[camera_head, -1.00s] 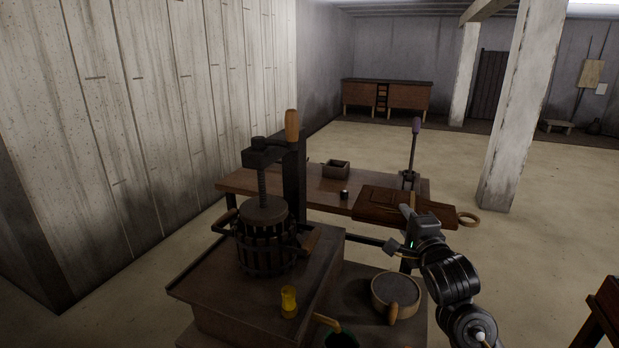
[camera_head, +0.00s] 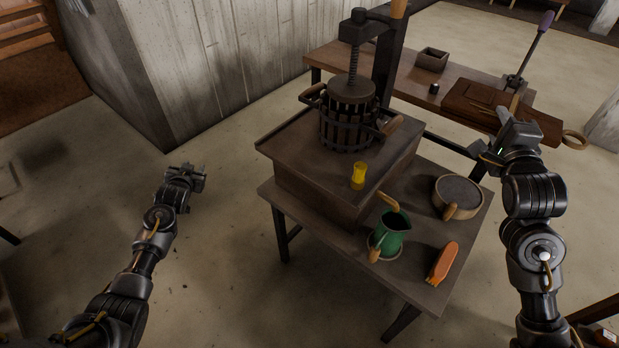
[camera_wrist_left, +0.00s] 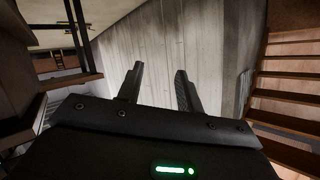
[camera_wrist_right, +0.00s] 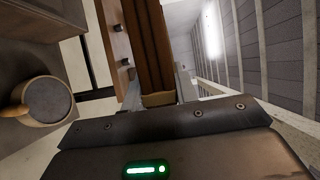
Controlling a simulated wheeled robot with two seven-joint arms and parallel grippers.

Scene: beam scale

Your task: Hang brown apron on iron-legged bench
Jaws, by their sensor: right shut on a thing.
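The brown apron (camera_head: 478,97) looks like a flat, stiff-looking brown piece at the right end of the iron-legged bench (camera_head: 345,66). In the head view I cannot tell whether it rests on the bench top or is just above it. My right gripper (camera_head: 507,128) is at its near edge. In the right wrist view the gripper (camera_wrist_right: 165,98) is shut on the brown piece (camera_wrist_right: 150,40), which has a pale band between the fingers. My left gripper (camera_head: 186,170) is open and empty, left of the press table; its parted fingers show in the left wrist view (camera_wrist_left: 162,88).
A dark press (camera_head: 348,115) stands on a nearer table with a yellow cup (camera_head: 358,176), a green jug (camera_head: 392,232), a round box (camera_head: 458,193) and an orange-brown item (camera_head: 442,263). A small box (camera_head: 432,59) and a lever (camera_head: 528,50) are on the bench. Floor is clear at left.

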